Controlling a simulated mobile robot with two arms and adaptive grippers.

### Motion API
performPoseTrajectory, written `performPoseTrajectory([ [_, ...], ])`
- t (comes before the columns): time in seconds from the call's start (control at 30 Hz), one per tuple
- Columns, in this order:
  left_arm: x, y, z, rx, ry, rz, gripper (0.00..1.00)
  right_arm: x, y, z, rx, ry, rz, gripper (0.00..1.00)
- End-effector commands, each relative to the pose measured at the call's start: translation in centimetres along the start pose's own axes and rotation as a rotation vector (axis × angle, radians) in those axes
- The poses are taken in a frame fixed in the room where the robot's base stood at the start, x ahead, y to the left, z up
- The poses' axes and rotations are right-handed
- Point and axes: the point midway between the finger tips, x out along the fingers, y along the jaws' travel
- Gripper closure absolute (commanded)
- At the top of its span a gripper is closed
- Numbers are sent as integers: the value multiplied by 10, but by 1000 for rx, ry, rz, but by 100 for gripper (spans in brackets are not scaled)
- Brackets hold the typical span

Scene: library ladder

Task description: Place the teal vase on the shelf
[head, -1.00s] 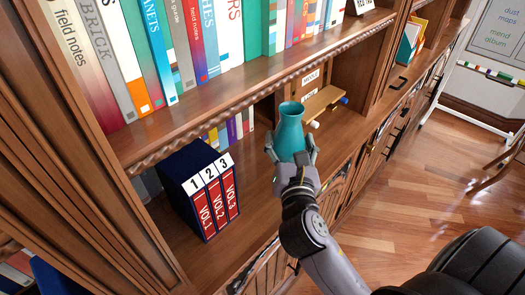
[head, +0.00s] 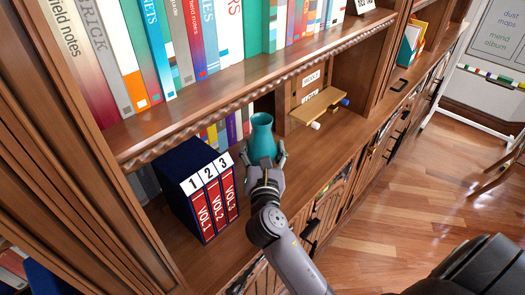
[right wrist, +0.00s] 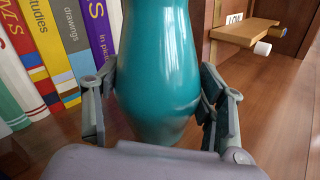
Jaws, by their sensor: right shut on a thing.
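The teal vase (head: 262,140) is upright in my right gripper (head: 265,160), in the middle of the head view. In the right wrist view the vase (right wrist: 158,70) fills the centre, with the gripper's fingers (right wrist: 155,105) closed on both its sides. The vase is over the lower shelf (head: 300,170), to the right of the boxed volumes. Its base is partly hidden by the gripper, so I cannot tell whether it touches the shelf board. My left gripper is not in view.
A boxed set of red volumes (head: 212,200) stands left of the vase. Books (right wrist: 60,45) stand behind it. A small wooden ledge with pegs (head: 318,106) is at its right. The upper shelf edge (head: 230,95) overhangs. Bare shelf lies right of the vase.

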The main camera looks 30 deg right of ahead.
Motion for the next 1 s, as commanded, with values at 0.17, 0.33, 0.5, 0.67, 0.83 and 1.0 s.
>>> performPoseTrajectory([
  [0.17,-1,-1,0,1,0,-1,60,0,0,2,0,-3,1,74],
  [0.33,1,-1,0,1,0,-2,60,0,-1,-2,-1,0,-1,33],
  [0.5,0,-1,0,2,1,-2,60,0,-1,-2,-1,0,-1,22],
  [0.67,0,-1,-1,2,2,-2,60,0,-1,-2,-1,0,-1,15],
  [0.83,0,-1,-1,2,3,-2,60,0,-1,-2,-1,0,-1,15],
  [1.0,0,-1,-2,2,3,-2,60,-4,0,0,0,1,0,15],
])
